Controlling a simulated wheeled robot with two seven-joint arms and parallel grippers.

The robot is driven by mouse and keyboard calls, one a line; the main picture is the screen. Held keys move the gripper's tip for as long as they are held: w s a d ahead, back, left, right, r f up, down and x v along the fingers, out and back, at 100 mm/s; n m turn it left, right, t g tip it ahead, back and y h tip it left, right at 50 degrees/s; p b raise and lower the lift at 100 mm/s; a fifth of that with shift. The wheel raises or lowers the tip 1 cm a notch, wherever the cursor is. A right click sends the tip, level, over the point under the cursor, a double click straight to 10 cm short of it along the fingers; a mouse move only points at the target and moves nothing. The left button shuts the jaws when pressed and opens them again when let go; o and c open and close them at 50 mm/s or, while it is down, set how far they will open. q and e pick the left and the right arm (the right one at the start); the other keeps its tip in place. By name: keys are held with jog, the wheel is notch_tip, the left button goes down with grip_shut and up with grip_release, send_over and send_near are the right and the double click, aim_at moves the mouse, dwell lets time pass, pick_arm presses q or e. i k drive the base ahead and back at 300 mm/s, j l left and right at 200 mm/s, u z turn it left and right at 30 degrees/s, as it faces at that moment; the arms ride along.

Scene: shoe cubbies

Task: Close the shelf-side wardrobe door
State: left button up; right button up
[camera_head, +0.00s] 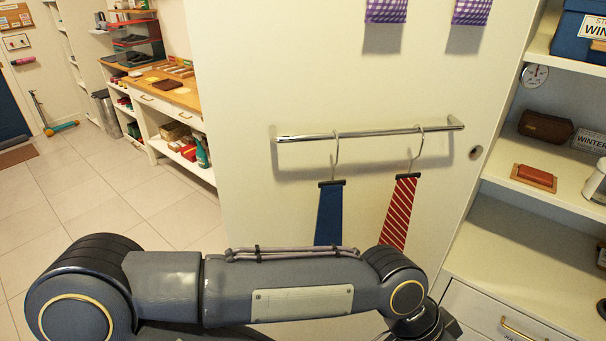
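A cream wardrobe door (250,70) fills the middle of the head view. A chrome rail (375,134) on it carries a blue tie (329,212) and a red striped tie (399,212) on hooks. A round recessed pull (476,152) sits near the door's right edge, beside the open shelves (520,185). My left arm crosses the bottom of the view in front of the door, reaching right, and hides the door's lower part. Neither gripper shows; the left one is out of sight past the arm's right end.
The shelves hold a brown pouch (545,127), a red item on a wooden tray (534,178) and a blue box (578,32). A drawer with a brass handle (519,328) is at lower right. A bench (183,95) and open tiled floor (100,190) lie at left.

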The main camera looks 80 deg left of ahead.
aim_at(275, 78)
jog(key=k+j+z, duration=0.1)
jog(key=k+j, duration=0.15)
jog(key=k, duration=0.2)
jog(key=k+j+z, duration=0.15)
jog(key=k, duration=0.3)
jog(key=k+j+z, duration=0.1)
jog(key=k+j, duration=0.15)
jog(key=k, duration=0.2)
jog(key=k+j, duration=0.1)
jog(key=j, duration=0.25)
jog(key=k+j+z, duration=0.1)
jog(key=j, duration=0.3)
jog(key=k+j+z, duration=0.1)
jog(key=j, duration=0.25)
jog(key=k+j, duration=0.15)
jog(key=j, duration=0.2)
jog(key=k+j+z, duration=0.1)
jog(key=j, duration=0.2)
jog(key=j+z, duration=0.1)
jog(key=j, duration=1.15)
jog(key=k+j+u, duration=0.15)
jog(key=i+j, duration=0.05)
jog(key=j, duration=0.05)
